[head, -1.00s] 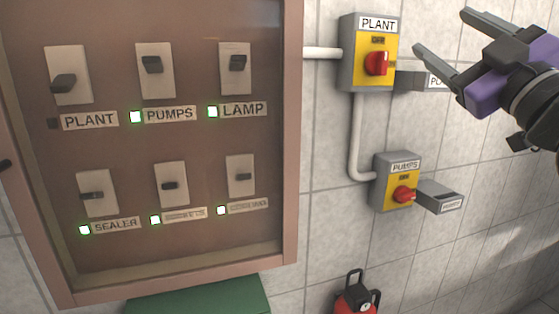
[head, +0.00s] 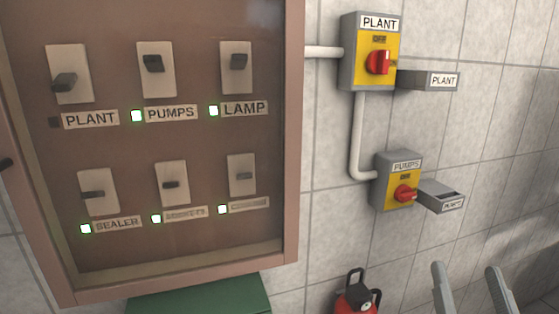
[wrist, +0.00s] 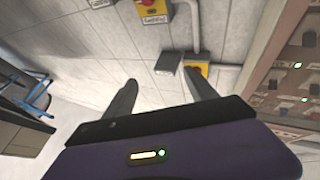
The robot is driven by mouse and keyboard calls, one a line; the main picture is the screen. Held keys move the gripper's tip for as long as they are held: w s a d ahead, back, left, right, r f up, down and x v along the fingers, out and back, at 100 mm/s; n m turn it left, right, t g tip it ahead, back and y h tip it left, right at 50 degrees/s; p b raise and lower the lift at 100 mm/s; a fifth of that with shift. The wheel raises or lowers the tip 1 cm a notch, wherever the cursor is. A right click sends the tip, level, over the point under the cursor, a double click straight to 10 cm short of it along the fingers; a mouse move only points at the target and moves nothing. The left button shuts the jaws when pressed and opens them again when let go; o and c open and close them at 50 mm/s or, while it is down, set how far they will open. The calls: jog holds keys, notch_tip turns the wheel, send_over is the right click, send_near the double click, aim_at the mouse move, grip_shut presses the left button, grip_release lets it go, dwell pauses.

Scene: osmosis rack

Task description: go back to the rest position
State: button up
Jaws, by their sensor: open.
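My gripper (head: 472,289) shows at the lower right of the head view, only its two grey fingers in the picture. The fingers are apart, with nothing between them. In the wrist view my gripper (wrist: 160,92) is also open and empty, pointing towards the tiled wall. It is below and to the right of the PUMPS switch box (head: 398,182), apart from it.
A brown panel (head: 291,150) with several switches and green lamps fills the left; the PLANT lamp is dark. The PLANT switch box (head: 370,52) has a grey tray (head: 428,80) beside it. A red extinguisher (head: 356,298) stands below. A blue chair (wrist: 38,90) shows in the wrist view.

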jog(key=s+a+f+n+g+y, duration=0.1)
jog(key=s+a+f+g+y, duration=0.1)
jog(key=s+f, duration=0.9)
jog(key=s+a+f+n+g+y, duration=0.1)
jog(key=s+a+f+g, duration=0.4)
jog(key=s+f, duration=0.5)
jog(key=s+g+y, duration=0.1)
jog(key=s, duration=0.8)
jog(key=shift+f+n, duration=0.4)
